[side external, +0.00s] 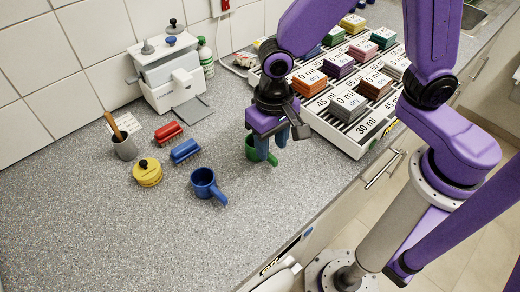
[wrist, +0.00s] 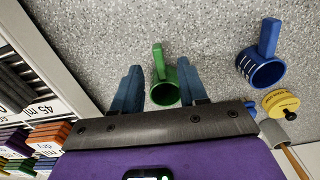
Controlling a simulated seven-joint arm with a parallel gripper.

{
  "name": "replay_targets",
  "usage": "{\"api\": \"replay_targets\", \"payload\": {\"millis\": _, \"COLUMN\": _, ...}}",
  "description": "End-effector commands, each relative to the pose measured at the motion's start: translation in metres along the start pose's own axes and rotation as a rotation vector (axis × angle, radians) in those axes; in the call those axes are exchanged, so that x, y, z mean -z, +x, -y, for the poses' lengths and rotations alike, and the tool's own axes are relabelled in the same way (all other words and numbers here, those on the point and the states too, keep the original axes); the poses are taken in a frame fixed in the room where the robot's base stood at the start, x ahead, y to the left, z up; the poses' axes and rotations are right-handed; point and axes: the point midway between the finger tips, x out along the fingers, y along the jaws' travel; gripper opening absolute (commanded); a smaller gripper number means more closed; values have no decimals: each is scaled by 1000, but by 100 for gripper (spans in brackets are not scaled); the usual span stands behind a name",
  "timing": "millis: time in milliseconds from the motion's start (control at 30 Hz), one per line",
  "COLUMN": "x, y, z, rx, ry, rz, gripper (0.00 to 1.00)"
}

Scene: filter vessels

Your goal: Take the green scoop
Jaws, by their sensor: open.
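The green scoop (side external: 252,152) stands on the grey speckled counter, partly hidden behind my gripper in the side view. In the wrist view the green scoop (wrist: 165,92) lies between my two blue fingers, its handle pointing up in the picture. My gripper (side external: 272,146) is open and points down at the scoop. In the wrist view my gripper (wrist: 163,85) shows a finger on each side of the scoop, with gaps. I cannot tell how far above the counter the fingertips are.
A blue scoop (side external: 205,185) stands left of my gripper. A yellow round container (side external: 147,173), red block (side external: 168,132), blue block (side external: 185,151) and grey cup (side external: 124,146) lie further left. A white labelled rack (side external: 340,134) stands close on the right. The front counter is clear.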

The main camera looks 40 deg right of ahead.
Motion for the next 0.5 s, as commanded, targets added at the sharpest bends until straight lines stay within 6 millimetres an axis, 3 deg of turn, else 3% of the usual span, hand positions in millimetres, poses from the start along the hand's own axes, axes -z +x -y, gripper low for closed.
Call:
{"api": "replay_targets", "payload": {"millis": 233, "x": -1, "y": 15, "z": -1, "rx": -3, "ry": 0, "rz": 2, "gripper": 43}}
{"api": "replay_targets", "payload": {"millis": 500, "x": -2, "y": 48, "z": -2, "rx": -3, "ry": 0, "rz": 2, "gripper": 43}}
